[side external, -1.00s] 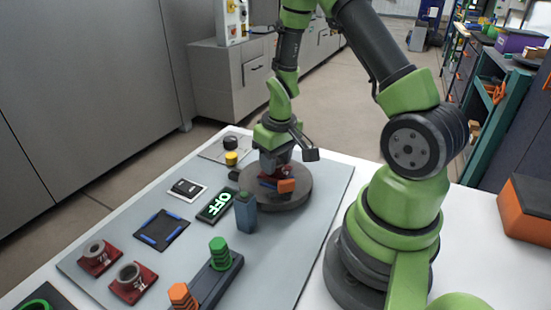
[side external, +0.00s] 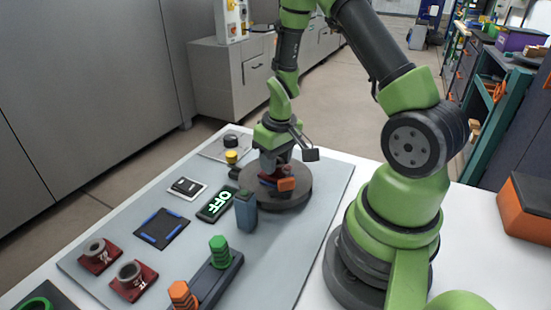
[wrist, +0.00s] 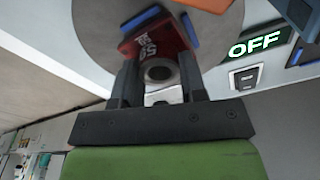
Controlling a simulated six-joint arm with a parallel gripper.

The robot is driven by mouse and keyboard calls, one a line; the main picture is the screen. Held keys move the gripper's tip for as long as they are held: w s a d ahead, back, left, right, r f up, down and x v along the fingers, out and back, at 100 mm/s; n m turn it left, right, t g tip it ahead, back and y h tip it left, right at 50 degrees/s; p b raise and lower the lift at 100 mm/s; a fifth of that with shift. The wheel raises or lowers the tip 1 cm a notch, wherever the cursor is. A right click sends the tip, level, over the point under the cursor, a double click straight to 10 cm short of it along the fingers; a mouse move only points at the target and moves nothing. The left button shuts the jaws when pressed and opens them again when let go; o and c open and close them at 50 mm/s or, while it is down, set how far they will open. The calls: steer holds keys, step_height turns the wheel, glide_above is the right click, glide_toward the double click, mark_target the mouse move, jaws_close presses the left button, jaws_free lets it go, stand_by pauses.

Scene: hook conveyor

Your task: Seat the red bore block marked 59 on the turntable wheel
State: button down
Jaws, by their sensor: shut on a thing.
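The red bore block (wrist: 152,38) shows its 59 marking in the wrist view, with a grey bore ring (wrist: 158,73) standing on it. My gripper (wrist: 160,76) is shut on the block by this ring, one finger on each side. The block is over the round grey turntable wheel (wrist: 222,38), near a blue strip on it. In the side view, my gripper (side external: 274,164) points down over the wheel (side external: 285,202), and the block is mostly hidden. I cannot tell whether it touches the wheel. An orange piece (side external: 287,184) sits at the wheel's front.
A blue-grey post (side external: 245,211) stands close to the wheel's left. A lit OFF sign (side external: 217,203), a black pad with blue edges (side external: 161,229) and two other red bore blocks (side external: 134,280) lie further left. A holder with green and orange pegs (side external: 215,277) is in front.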

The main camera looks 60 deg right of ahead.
steer(key=shift+f, duration=0.3)
stand_by(0.8)
steer(key=shift+c, duration=0.9)
jaws_free()
steer(key=shift+r, duration=3.5)
